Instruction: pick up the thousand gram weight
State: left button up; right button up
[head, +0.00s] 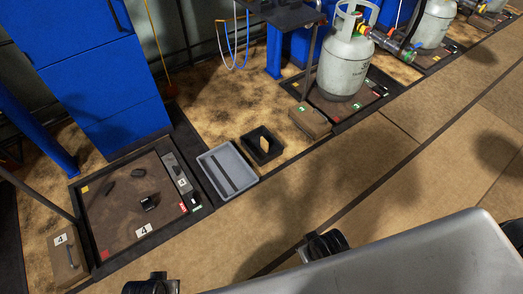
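No weight that I can identify as the thousand gram one is readable in the head view. Small dark objects lie on the brown platform (120,222) at the left, which has a dark frame. One is a black block-like piece (148,203), and two flatter dark pieces lie farther back. They are too small to read any marking. Neither of my grippers can be made out; dark rounded parts at the bottom edge look like parts of my own body.
A grey tray (209,158) and a black bin (250,140) holding a tan piece stand right of the platform. A grey gas cylinder (346,65) stands on a second platform. A blue cabinet (95,60) rises behind. The tan floor (350,170) in front is clear.

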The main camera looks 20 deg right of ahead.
aim_at(148, 204)
jog(key=u, duration=0.9)
